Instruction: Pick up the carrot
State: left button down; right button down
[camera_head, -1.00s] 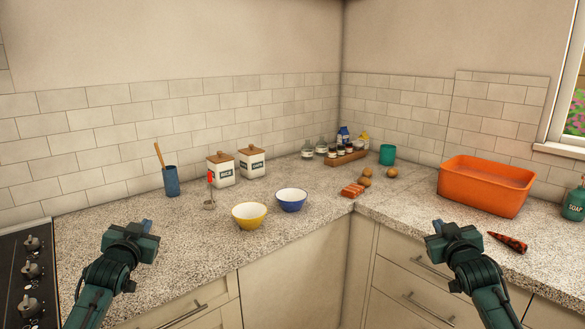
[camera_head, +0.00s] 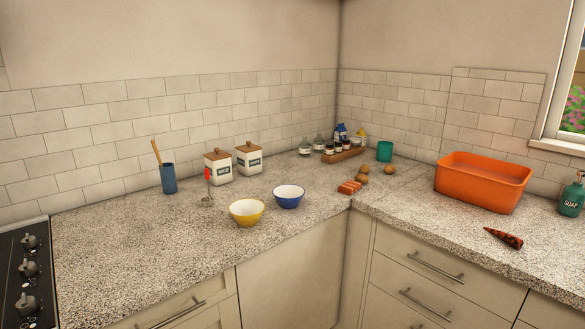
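A tapered, carrot-shaped thing (camera_head: 504,238) lies on the right stretch of the speckled counter (camera_head: 440,220). It is orange-red with dark patches, and it is the likeliest carrot in view. It lies on its side in front of the orange tub (camera_head: 483,185), apart from it, with nothing touching it. Neither of my grippers shows in the head view now, so their state is hidden.
A green soap bottle (camera_head: 572,199) stands right of the tub. Orange blocks (camera_head: 350,187), small round brown things and a teal cup (camera_head: 385,151) sit near the corner. Yellow (camera_head: 246,213) and blue (camera_head: 289,197) bowls stand left. Counter around the tapered thing is clear.

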aim_at(514, 243)
jog(key=z, duration=1.3)
